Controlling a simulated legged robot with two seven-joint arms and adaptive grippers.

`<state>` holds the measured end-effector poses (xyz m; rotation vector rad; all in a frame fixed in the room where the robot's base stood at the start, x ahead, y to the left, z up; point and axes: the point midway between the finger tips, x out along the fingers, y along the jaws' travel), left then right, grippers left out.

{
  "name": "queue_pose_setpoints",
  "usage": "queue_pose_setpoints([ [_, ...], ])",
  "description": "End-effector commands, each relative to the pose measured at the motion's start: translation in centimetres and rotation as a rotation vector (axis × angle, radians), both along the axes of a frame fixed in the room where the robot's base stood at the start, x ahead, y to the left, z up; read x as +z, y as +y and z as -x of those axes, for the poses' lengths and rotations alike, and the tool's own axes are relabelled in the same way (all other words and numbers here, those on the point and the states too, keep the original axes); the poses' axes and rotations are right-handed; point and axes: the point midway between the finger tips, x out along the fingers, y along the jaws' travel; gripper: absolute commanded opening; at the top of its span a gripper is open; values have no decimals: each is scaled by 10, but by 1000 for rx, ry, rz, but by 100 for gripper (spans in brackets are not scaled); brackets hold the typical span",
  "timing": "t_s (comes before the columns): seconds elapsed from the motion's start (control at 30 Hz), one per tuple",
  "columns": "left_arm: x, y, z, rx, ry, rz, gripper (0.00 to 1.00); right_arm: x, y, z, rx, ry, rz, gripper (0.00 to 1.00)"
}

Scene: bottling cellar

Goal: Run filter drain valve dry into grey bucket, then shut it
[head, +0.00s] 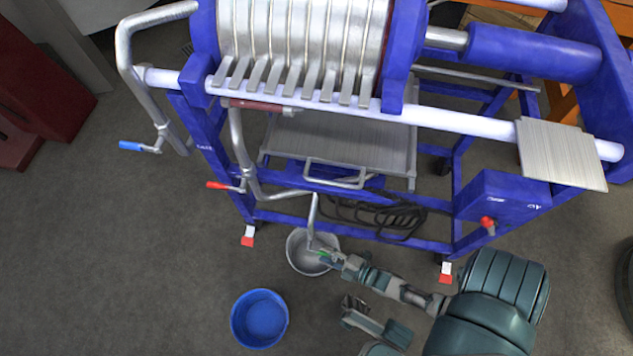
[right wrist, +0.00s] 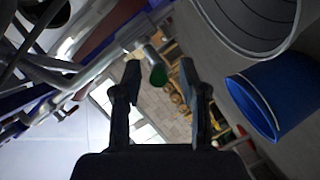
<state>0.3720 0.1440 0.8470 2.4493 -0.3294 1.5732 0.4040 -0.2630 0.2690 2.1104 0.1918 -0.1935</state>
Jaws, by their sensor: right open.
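The filter (head: 305,45) is a stack of metal plates in a blue frame. A bent drain pipe (head: 313,222) comes down over the grey bucket (head: 298,262), with a green-handled valve (head: 325,254) at its lower end. No stream is discernible. My right gripper (head: 332,258) is at the green handle above the bucket's right rim. In the right wrist view the green grip (right wrist: 158,75) shows end-on between the open fingers (right wrist: 160,75), not clamped. The grey bucket (right wrist: 250,22) is at upper right there. My left gripper (head: 353,306) shows small below; its jaws are unclear.
A blue bucket (head: 259,318) stands on the floor left of the grey one. Blue-handled (head: 134,146) and red-handled (head: 220,186) valves sit on other pipes. A dark coiled cable (head: 390,215) lies under the frame. The floor at lower left is clear.

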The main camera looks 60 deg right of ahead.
Motion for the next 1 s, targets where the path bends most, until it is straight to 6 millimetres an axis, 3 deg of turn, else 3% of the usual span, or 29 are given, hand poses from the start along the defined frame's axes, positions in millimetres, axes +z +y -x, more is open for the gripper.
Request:
queue_pose_setpoints([
  [0.2, 0, 0, -2, -1, -19, 0, 0, -5, 2, -19, 1, 1, 0, 42],
  [0.5, 1, -1, -5, -1, -21, -1, 0, -4, 2, -21, 1, -1, 0, 42],
  [0.67, 1, -1, -5, 0, -22, -2, 0, -4, 2, -21, 1, -1, 0, 2],
  [1.0, 5, -1, -4, 0, -28, -1, 0, -3, 2, -21, 1, 6, 2, 0],
])
